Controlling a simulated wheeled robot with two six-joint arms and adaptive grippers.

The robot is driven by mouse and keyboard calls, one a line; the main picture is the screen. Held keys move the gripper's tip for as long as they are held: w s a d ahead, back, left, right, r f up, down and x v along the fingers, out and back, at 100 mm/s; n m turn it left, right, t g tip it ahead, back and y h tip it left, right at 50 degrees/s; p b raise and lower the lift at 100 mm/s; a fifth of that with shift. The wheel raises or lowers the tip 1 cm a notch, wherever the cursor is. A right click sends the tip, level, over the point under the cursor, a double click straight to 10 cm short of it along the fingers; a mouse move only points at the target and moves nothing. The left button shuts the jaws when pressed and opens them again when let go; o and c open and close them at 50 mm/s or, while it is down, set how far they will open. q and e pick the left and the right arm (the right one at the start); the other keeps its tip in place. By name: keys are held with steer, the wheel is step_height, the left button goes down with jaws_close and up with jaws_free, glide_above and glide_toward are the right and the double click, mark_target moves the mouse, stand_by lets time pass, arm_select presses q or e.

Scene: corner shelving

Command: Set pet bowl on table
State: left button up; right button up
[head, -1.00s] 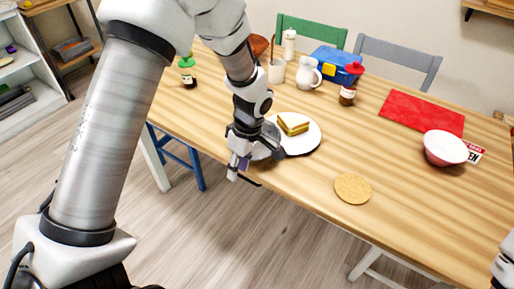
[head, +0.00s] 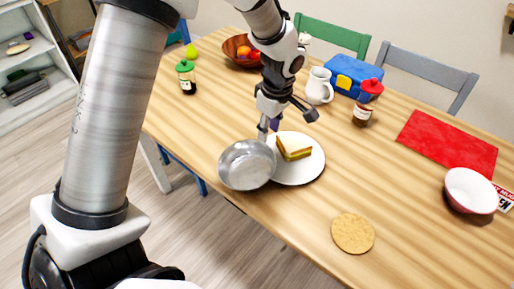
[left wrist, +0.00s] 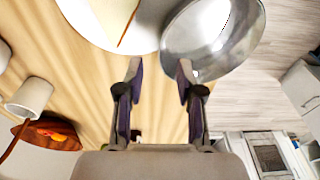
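The pet bowl, a shiny metal bowl (head: 244,168), is near the front edge of the wooden table (head: 300,225), overlapping the left side of a white plate (head: 312,172) in the head view. I cannot tell whether it touches the plate. My left gripper (head: 268,130) is just behind the bowl, pointing down. In the left wrist view its two fingers (left wrist: 160,70) are apart with nothing between them. The bowl (left wrist: 213,38) shows there at upper right, close to the right fingertip; contact is unclear. My right gripper is out of view.
A sandwich (head: 294,147) lies on the plate. A round cork mat (head: 352,233) and a white-lined bowl (head: 471,190) are to the right, with a red placemat (head: 447,143) behind. A jug (head: 319,86), lunchbox (head: 354,76) and jar (head: 367,102) stand behind the plate.

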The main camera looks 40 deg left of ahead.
mark_target(265, 144)
arm_select(q)
steer(key=f, duration=0.4)
steer(key=a+f, duration=0.1)
steer(key=f, duration=0.2)
steer(key=shift+a, duration=0.1)
steer(key=shift+s+r, duration=0.1)
steer(key=shift+r, duration=0.05)
steer(key=shift+c, duration=0.4)
jaws_close()
